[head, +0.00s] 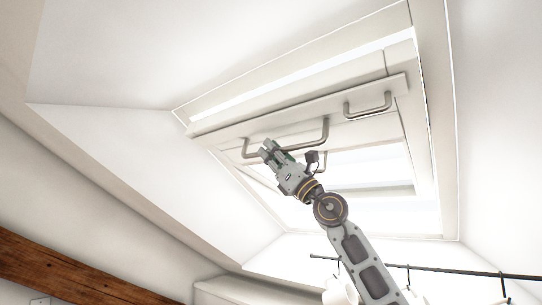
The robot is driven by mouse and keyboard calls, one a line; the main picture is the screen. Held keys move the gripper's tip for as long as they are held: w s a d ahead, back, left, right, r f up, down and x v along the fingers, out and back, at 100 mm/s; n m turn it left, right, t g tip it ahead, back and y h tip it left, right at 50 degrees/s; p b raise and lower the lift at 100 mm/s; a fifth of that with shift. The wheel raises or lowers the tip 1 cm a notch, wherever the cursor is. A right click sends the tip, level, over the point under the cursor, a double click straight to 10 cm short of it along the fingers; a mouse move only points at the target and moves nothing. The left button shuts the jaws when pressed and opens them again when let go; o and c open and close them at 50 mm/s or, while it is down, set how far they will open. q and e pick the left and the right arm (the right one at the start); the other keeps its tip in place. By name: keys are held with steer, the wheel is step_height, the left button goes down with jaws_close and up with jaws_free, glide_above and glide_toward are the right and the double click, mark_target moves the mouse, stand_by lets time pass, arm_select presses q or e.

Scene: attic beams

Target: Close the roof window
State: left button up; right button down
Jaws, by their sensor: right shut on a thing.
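The roof window's white sash (341,112) is in the upper middle of the head view, set in a white frame (433,110) in the sloped ceiling. The sash looks tilted out of the frame, with a bright gap above its upper rail. A long grey bar handle (326,133) is on the rail, and a shorter grey handle (368,109) is to its right. My right gripper (267,149) reaches up from below and is shut on the long handle near its left end. Its fingers hide part of that handle. My left gripper is not in view.
A dark rod (440,270) with hooks and hanging white things runs across the lower right, close to my right arm. A wooden beam (70,280) crosses the lower left. The white sloped recess walls flank the window.

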mark_target(273, 130)
steer(key=shift+d+r+p, duration=0.1)
steer(key=shift+r+p, duration=1.2)
steer(key=shift+r, duration=0.95)
steer(key=shift+w+d+r+p, duration=0.15)
steer(key=shift+r+p, duration=0.55)
steer(key=shift+r, duration=0.6)
steer(key=c, duration=1.5)
jaws_free()
steer(key=shift+o, duration=0.2)
steer(key=shift+f, duration=0.3)
